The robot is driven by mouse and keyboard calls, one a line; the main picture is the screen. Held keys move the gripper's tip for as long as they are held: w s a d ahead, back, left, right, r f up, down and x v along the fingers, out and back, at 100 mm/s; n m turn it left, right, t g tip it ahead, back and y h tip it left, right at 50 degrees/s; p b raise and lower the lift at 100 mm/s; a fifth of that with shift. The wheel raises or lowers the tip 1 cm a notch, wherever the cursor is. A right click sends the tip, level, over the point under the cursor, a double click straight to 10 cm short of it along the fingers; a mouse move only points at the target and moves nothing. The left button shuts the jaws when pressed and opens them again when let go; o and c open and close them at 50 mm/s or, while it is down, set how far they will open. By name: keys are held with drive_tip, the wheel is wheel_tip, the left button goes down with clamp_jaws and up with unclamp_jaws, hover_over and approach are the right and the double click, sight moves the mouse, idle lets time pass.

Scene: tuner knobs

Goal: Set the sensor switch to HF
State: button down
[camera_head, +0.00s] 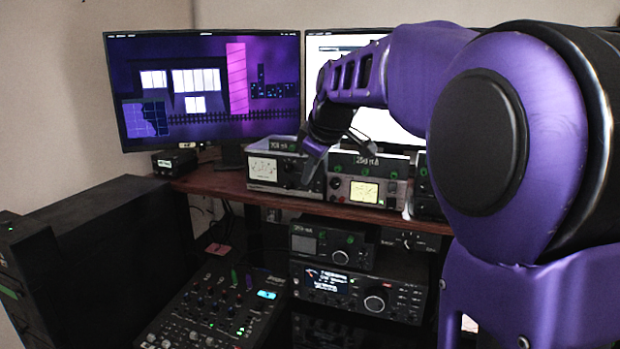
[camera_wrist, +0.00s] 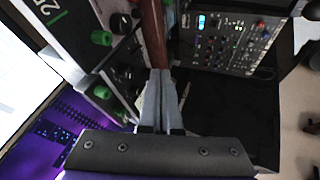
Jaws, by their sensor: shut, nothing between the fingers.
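My gripper (camera_head: 312,172) is shut and empty, with its fingers pointing down in front of the right part of the left tuner (camera_head: 262,170), a grey box with a white meter. The fingers also show in the wrist view (camera_wrist: 160,82), close together beside the tuner fronts. The right tuner (camera_head: 338,188) has a lit yellow meter and a green-lettered label. In the wrist view, green knobs (camera_wrist: 102,38) and black knobs (camera_wrist: 120,23) stick out from the panels. I cannot make out which control is the sensor switch, or its setting. My gripper partly hides the left tuner.
The tuners stand on a brown wooden shelf (camera_head: 225,190) below two monitors (camera_head: 205,85). Radios (camera_head: 355,290) sit under the shelf and a mixer (camera_head: 215,310) lies lower left. A black case (camera_head: 105,235) stands at the left. Free space lies before the shelf edge.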

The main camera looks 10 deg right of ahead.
drive_tip(key=w+d+v, duration=0.1)
drive_tip(key=v, duration=0.6)
drive_tip(key=shift+r+p, duration=0.25)
drive_tip(key=shift+p, duration=0.15)
